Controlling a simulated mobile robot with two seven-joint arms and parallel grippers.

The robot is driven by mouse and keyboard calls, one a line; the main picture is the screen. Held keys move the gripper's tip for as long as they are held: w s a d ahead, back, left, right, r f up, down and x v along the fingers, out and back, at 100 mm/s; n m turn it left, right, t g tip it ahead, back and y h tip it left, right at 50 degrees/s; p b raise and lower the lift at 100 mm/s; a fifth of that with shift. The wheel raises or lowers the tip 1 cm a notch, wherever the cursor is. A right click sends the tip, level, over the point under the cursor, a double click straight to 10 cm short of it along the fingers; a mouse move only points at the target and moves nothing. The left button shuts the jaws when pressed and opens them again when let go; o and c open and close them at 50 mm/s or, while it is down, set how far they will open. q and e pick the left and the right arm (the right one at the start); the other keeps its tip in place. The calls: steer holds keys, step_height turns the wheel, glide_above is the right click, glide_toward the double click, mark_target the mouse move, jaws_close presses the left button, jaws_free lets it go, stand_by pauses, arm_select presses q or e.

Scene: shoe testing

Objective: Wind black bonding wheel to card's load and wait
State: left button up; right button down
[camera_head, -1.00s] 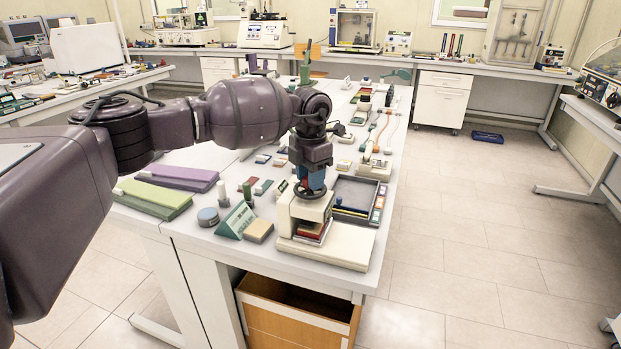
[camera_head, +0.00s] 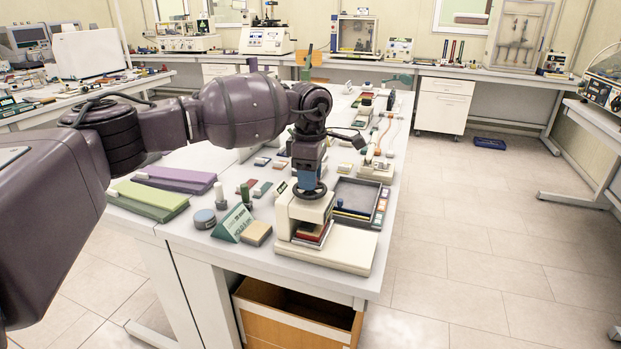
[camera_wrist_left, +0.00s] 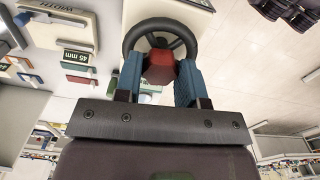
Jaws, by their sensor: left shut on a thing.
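The black bonding wheel (camera_head: 310,192) is a spoked handwheel on top of a cream press (camera_head: 290,212). It also shows at the top of the left wrist view (camera_wrist_left: 133,36). My left gripper (camera_head: 308,180) points down over the wheel. In the left wrist view, its blue fingers (camera_wrist_left: 160,72) are shut on the wheel's red hub. A green tent card (camera_head: 234,222) with pale writing stands left of the press; its text is too small to read. Red and pale layers (camera_head: 314,233) lie in the press opening. My right gripper is out of view.
A dark tray (camera_head: 356,197) stands right behind the press. A tan block (camera_head: 257,233), a blue-grey round tin (camera_head: 205,218) and small pegs stand to its left. Green and purple slabs (camera_head: 150,200) lie farther left. An open wooden drawer (camera_head: 295,312) is below the table edge.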

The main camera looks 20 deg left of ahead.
arm_select(q)
steer(key=shift+m, duration=0.9)
steer(key=o, duration=0.9)
step_height(320, 180, up, 11)
steer(key=shift+f, duration=0.1)
steer(key=shift+d, duration=0.1)
